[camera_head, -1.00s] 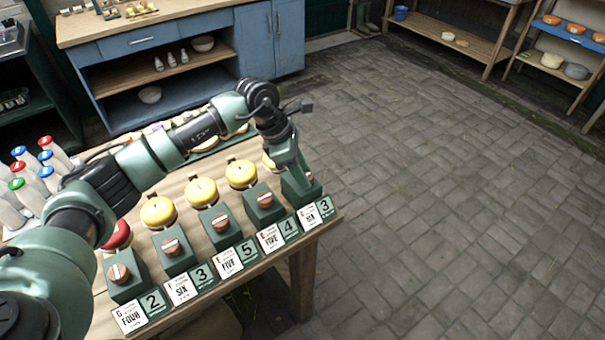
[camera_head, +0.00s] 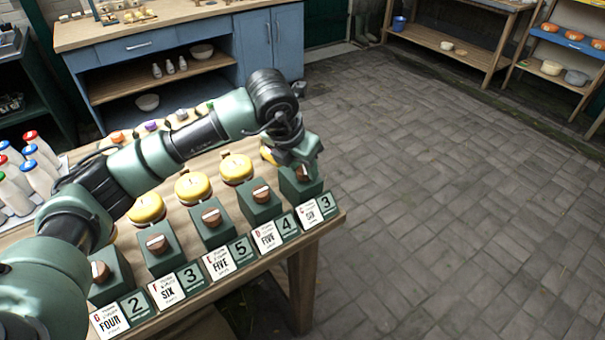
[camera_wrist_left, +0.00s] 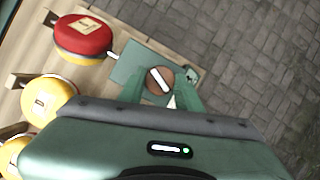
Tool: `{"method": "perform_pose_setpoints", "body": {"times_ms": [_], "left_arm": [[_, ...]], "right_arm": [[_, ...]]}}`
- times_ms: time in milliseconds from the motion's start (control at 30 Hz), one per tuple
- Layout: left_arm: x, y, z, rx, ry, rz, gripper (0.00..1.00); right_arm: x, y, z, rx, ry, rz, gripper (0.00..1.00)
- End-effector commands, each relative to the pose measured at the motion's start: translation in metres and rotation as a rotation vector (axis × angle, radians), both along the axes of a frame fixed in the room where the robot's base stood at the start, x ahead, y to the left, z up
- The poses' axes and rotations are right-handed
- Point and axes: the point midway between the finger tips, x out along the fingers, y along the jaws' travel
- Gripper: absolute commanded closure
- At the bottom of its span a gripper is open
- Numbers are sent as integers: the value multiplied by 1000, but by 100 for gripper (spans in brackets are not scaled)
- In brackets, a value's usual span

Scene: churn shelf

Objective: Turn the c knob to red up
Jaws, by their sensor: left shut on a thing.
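The c knob is the brown round knob (camera_wrist_left: 160,80) on the green box (camera_head: 299,187) at the right end of the row, above a card reading SIX and a number 3. In the left wrist view its white bar runs diagonally, from upper left to lower right. My left gripper (camera_head: 303,172) comes down on this box and is shut on the knob, with one finger on each side of it in the left wrist view (camera_wrist_left: 161,96). In the head view the gripper hides most of the knob. I see no red on the knob. My right gripper is not in view.
Similar boxes with knobs (camera_head: 262,194) stand in a row to the left along the table's front edge. Yellow round pieces (camera_head: 236,168) lie behind them, and a red one (camera_wrist_left: 84,36) lies close by the c box. Bottles (camera_head: 40,150) stand far left. Open paved floor lies right.

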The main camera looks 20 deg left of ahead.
Motion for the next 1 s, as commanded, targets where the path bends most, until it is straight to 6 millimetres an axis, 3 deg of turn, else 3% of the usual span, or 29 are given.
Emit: {"method": "perform_pose_setpoints", "body": {"times_ms": [100, 400, 1000], "left_arm": [[1, -1, -1, -1, -9, 101, 100], [1, -3, 0, -3, -7, 313, 100], [1, -2, 3, -3, -6, 444, 100]], "right_arm": [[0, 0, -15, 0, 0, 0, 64], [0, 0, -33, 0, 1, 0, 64], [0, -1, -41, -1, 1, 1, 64]]}}
